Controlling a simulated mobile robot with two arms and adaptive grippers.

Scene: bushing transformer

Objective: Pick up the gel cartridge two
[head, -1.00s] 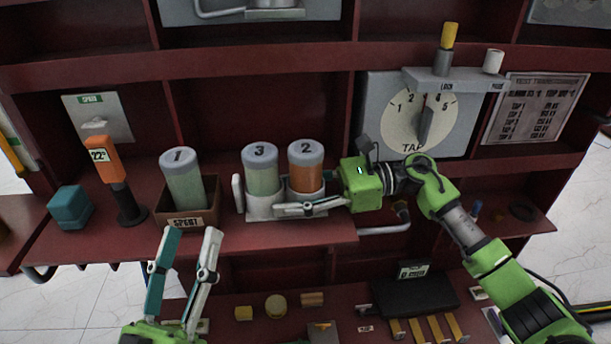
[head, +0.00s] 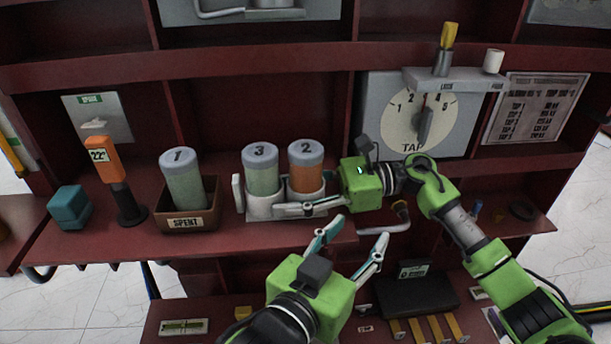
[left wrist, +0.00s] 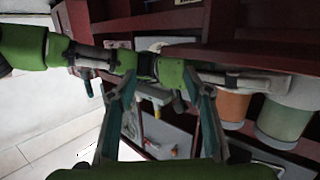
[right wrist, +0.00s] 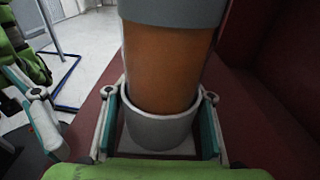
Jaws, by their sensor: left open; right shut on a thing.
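Gel cartridge two (head: 306,172) is an orange cylinder with a grey cap marked 2. It stands upright in the right cup of a white double holder (head: 265,210) on the shelf. Cartridge three (head: 261,172), pale green, stands in the left cup. My right gripper (head: 301,204) is shut on the holder, its fingers on either side of the cup under cartridge two, as the right wrist view shows with the orange body (right wrist: 168,65) above. My left gripper (head: 358,232) is open and empty, in front of the shelf edge, below and right of the holder.
Cartridge one (head: 183,178) stands in a brown SPENT box (head: 186,222) to the left. An orange-topped tool (head: 104,160) and teal block (head: 70,207) are further left. A tap dial (head: 418,118) is behind my right arm. A lower shelf holds a black case (head: 418,295).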

